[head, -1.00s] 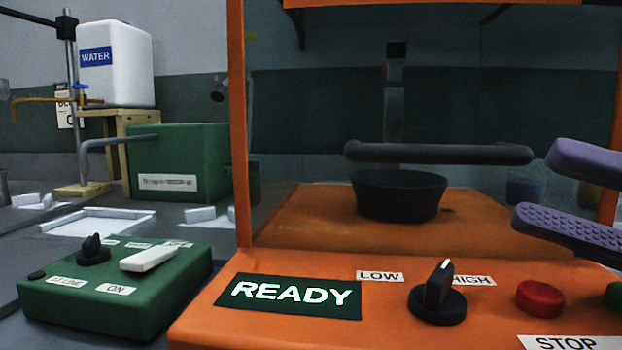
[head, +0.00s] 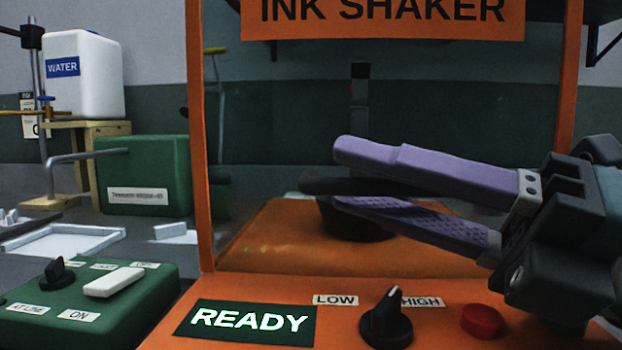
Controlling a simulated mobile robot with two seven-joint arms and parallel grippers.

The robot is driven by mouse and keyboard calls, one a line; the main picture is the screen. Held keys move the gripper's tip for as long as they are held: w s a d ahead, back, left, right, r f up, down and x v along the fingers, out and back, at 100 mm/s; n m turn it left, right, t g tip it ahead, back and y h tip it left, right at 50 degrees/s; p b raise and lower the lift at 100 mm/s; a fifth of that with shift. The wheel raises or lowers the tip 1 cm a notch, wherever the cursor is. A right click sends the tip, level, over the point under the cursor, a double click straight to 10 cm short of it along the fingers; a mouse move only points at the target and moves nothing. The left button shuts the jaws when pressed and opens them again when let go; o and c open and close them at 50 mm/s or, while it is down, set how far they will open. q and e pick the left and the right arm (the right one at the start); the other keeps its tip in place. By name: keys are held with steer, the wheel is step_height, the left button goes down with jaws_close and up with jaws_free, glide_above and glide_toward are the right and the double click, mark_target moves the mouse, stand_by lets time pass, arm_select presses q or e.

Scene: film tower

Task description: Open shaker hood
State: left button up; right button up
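The ink shaker (head: 262,330) is an orange machine whose lit panel reads READY. Its hood (head: 262,160) is a clear front in an orange frame and appears down. The hood's dark horizontal handle (head: 316,187) crosses the front, and its right part is hidden by my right gripper. My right gripper (head: 337,176) comes in from the right with two purple fingers apart. In the picture, one finger lies above the handle and the other below it. I cannot tell whether they touch it. My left gripper is not in view.
A black knob (head: 386,325) and a red button (head: 482,321) sit on the shaker's front, below my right gripper. A green control box (head: 130,305), a green unit (head: 150,165) and a white water container (head: 88,80) stand at left.

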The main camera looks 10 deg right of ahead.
jaws_close()
stand_by(1.2)
